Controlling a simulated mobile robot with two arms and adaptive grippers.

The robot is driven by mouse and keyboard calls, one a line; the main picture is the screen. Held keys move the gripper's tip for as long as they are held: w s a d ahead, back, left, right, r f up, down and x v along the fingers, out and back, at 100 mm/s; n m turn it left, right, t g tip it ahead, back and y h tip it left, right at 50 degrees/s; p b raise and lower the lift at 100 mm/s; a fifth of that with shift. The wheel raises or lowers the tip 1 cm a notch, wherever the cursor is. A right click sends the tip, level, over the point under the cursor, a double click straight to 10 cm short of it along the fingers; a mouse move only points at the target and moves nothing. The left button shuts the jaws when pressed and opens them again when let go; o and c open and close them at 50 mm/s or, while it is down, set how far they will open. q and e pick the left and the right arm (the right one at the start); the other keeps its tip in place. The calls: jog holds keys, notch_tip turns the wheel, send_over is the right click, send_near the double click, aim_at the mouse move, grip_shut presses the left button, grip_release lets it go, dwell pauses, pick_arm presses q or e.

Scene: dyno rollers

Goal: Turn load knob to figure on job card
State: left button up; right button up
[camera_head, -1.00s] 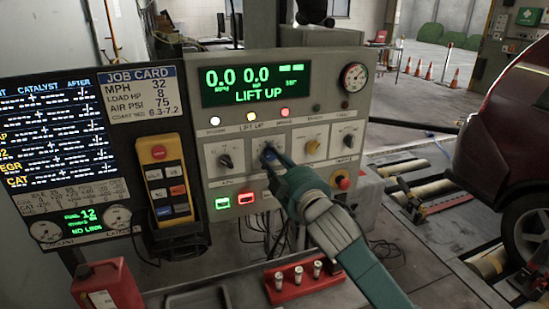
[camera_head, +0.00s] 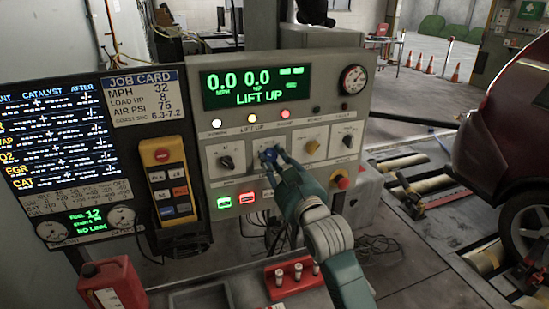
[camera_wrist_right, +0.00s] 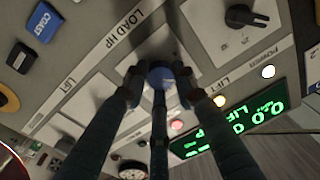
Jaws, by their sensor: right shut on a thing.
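The job card (camera_head: 144,95) on the left of the console reads MPH 32, load HP 8 and air PSI 75. My right gripper (camera_head: 269,157) is shut on the load knob, in the second place of the console's knob row. In the right wrist view the blue load knob (camera_wrist_right: 160,76) sits between the fingertips, beside the LOAD HP label (camera_wrist_right: 124,29). The fingers hide most of its dial, so its setting cannot be read. The green display (camera_head: 256,87) shows 0.0, 0.0 and LIFT UP. My left gripper is not in view.
A pendant (camera_head: 168,185) with a red button hangs at left. A red tray (camera_head: 297,278) with small cylinders lies below my arm. A red car (camera_head: 508,140) stands at right.

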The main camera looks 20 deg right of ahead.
jog(key=shift+r, duration=0.25)
jog(key=o, duration=1.2)
jog(key=shift+f, duration=0.1)
jog(key=shift+c, duration=0.2)
jog(key=shift+s, duration=0.1)
jog(key=s, duration=1.1)
jog(key=shift+s+d+f, duration=0.35)
jog(key=shift+s+d, duration=0.05)
